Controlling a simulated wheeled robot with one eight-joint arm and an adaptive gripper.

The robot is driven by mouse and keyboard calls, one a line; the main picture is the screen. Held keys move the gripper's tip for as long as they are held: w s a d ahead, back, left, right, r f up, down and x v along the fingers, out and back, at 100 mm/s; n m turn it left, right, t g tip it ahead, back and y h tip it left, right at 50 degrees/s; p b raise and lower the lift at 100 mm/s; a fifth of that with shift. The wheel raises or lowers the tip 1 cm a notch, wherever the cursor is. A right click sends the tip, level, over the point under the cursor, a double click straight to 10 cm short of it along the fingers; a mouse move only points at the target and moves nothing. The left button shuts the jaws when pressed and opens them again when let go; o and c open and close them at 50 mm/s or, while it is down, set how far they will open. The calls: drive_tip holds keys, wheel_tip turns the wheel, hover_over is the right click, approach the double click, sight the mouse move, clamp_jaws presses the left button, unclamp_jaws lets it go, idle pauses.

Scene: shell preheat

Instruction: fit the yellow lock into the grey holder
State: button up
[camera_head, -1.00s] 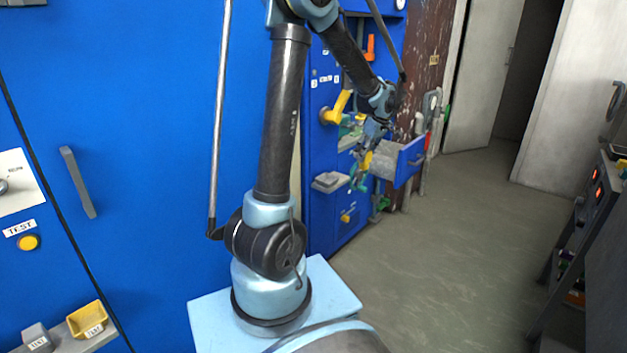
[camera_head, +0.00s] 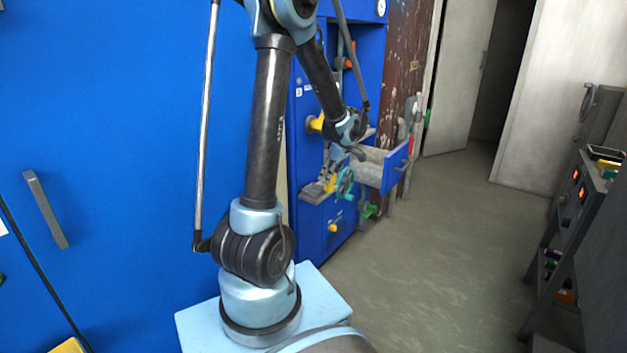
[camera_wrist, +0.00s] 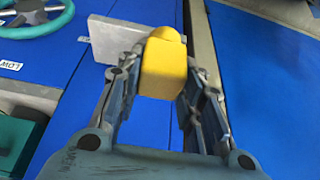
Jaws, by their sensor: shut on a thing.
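The yellow lock (camera_wrist: 165,65) sits between the fingertips of my gripper (camera_wrist: 163,72), which is shut on it, in the wrist view. In the head view the lock (camera_head: 331,184) shows small below the wrist, in front of the blue cabinet. A grey block (camera_wrist: 108,42), which looks like the grey holder, lies beyond and left of the lock in the wrist view. In the head view the holder (camera_head: 314,192) juts from the cabinet, just left of the lock. I cannot tell whether lock and holder touch.
A teal handwheel (camera_head: 345,182) is close right of the lock. An open blue drawer (camera_head: 394,168) sticks out farther right. A yellow-ended knob (camera_head: 316,124) is above. The floor (camera_head: 440,260) is clear up to a dark rack (camera_head: 575,205) on the right.

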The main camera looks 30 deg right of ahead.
drive_tip(key=shift+w+a+f, duration=0.45)
drive_tip(key=shift+w+f, duration=0.15)
drive_tip(key=shift+w, duration=0.5)
drive_tip(key=shift+w+a+f, duration=0.5)
drive_tip(key=shift+w+f, duration=0.05)
drive_tip(key=shift+w, duration=0.5)
drive_tip(key=shift+w+a+f, duration=0.45)
drive_tip(key=shift+w+f, duration=0.15)
drive_tip(key=shift+w, duration=0.5)
drive_tip(key=shift+d+f, duration=0.1)
drive_tip(key=shift+f, duration=0.15)
drive_tip(key=o, duration=1.2)
drive_tip(key=v, duration=1.2)
drive_tip(key=shift+r, duration=0.3)
